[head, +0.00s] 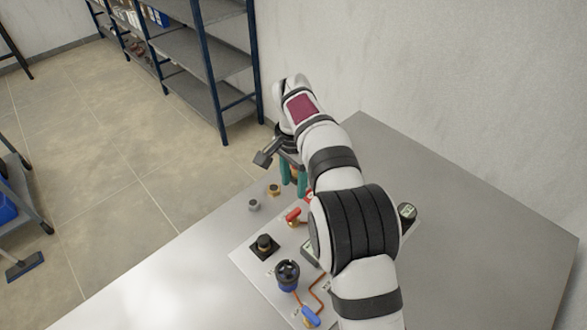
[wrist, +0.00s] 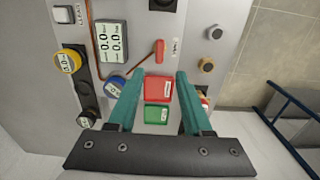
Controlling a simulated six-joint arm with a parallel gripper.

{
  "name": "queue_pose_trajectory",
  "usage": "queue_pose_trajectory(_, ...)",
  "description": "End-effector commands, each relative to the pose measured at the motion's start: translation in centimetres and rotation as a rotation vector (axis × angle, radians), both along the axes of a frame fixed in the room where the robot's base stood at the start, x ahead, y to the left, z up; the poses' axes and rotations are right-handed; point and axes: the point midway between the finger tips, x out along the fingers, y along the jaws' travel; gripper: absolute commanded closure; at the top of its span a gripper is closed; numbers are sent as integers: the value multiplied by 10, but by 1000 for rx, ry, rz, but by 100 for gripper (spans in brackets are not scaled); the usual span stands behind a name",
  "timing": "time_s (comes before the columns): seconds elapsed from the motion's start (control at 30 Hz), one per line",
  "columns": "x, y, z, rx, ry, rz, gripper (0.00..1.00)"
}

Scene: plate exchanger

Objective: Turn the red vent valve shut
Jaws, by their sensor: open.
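A red valve handle (head: 293,215) shows on the panel in the head view, left of my arm. In the wrist view a red handle (wrist: 159,50) stands beside a small label too blurred to read; I take it for the vent valve. My gripper (wrist: 160,76) is open, with its two teal fingers apart and nothing held. The handle lies beyond the fingertips, roughly midway between them in the picture. In the head view my gripper (head: 293,184) is above the panel's far part, close to the handle. The valve's body is mostly hidden.
Between my fingers are a red block (wrist: 159,88) and a green block (wrist: 157,115). A grey display (wrist: 112,41), a yellow-rimmed knob (wrist: 68,61) and a blue-rimmed part (wrist: 113,87) lie left. A brass knob (head: 274,190) and black knob (head: 264,245) stand nearby. The bench's right side (head: 470,230) is clear.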

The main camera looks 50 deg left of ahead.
Motion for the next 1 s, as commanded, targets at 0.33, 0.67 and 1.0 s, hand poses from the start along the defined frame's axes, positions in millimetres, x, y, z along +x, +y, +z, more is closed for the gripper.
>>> queue_pose_trajectory(0.33, 0, 0, 55, 0, 1, -1, 50)
queue_pose_trajectory(0.67, 0, 0, 55, -1, 1, -1, 50)
queue_pose_trajectory(1.0, 38, -162, 122, 30, 35, -137, 50)
